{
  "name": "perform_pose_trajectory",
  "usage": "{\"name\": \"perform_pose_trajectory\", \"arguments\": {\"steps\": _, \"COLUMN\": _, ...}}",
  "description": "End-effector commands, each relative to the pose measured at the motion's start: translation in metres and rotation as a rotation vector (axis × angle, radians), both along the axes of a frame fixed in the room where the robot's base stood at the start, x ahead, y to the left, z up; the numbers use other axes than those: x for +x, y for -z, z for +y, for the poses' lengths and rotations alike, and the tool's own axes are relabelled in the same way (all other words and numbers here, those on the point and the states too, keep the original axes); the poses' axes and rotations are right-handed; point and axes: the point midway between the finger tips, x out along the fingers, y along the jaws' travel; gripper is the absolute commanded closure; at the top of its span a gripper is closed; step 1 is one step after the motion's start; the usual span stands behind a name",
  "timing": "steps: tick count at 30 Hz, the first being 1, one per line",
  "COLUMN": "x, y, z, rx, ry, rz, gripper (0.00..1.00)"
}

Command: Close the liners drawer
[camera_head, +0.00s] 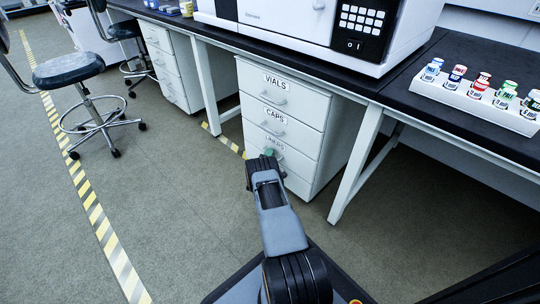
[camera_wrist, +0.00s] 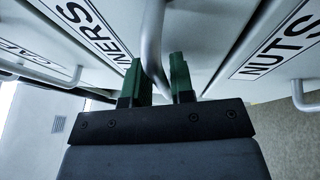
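The liners drawer (camera_head: 296,158) is the third drawer down in a white cabinet, below the vials drawer (camera_head: 306,101) and the caps drawer (camera_head: 304,132). Its front looks nearly in line with those above; a small gap cannot be ruled out. My gripper (camera_head: 271,153) is at this drawer's front and covers its handle and part of its label in the head view. The nuts drawer (camera_wrist: 265,50) shows to the right.
The black bench top (camera_head: 395,90) overhangs the cabinet and carries a white instrument (camera_head: 290,30) and a vial rack (camera_head: 470,100). A white table leg (camera_head: 356,165) stands right of the cabinet. A stool (camera_head: 70,72) is at the left. The floor left of my arm is clear.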

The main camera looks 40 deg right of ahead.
Motion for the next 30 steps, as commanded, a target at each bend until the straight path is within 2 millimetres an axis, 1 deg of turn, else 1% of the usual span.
{"name": "perform_pose_trajectory", "arguments": {"steps": 3, "x": -0.002, "y": 0.003, "z": -0.002, "rx": 0.009, "ry": 0.003, "rz": 0.003, "gripper": 0.64}}
{"name": "perform_pose_trajectory", "arguments": {"steps": 7, "x": -0.006, "y": 0.004, "z": 0.006, "rx": 0.011, "ry": 0.002, "rz": 0.004, "gripper": 0.64}}
{"name": "perform_pose_trajectory", "arguments": {"steps": 11, "x": -0.014, "y": 0.005, "z": 0.028, "rx": 0.009, "ry": -0.004, "rz": 0.007, "gripper": 0.64}}
{"name": "perform_pose_trajectory", "arguments": {"steps": 15, "x": -0.027, "y": 0.009, "z": 0.055, "rx": 0.006, "ry": -0.007, "rz": 0.006, "gripper": 0.64}}
{"name": "perform_pose_trajectory", "arguments": {"steps": 21, "x": -0.045, "y": 0.016, "z": 0.088, "rx": 0.003, "ry": -0.006, "rz": 0.003, "gripper": 0.64}}
{"name": "perform_pose_trajectory", "arguments": {"steps": 27, "x": -0.058, "y": 0.022, "z": 0.110, "rx": 0.000, "ry": -0.004, "rz": 0.000, "gripper": 0.64}}
{"name": "perform_pose_trajectory", "arguments": {"steps": 30, "x": -0.061, "y": 0.023, "z": 0.116, "rx": 0.000, "ry": -0.002, "rz": -0.001, "gripper": 0.64}}
